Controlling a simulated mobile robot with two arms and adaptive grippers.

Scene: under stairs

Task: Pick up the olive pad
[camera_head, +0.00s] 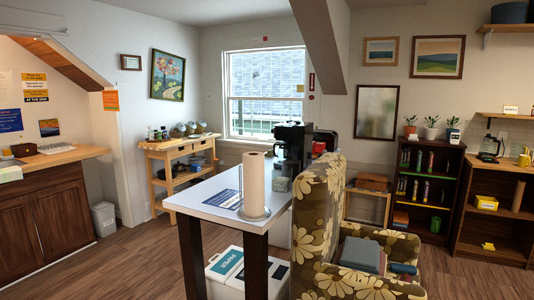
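No pad that is clearly olive stands out in the head view. A grey pad-like item (361,255) lies on the seat of the floral armchair (318,215) at the lower middle right. A flat teal item (403,268) lies beside it to the right, with a reddish edge above it. The armchair's pattern is olive and cream, so an olive thing there is hard to tell apart. The chair's back hides part of the seat. Neither of my grippers shows in this view.
A white-topped table (212,192) with a paper towel roll (254,182) stands left of the armchair. A white box (228,272) sits under it. A dark bookshelf (426,190) stands behind at the right. Wooden floor (130,265) is clear at the left.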

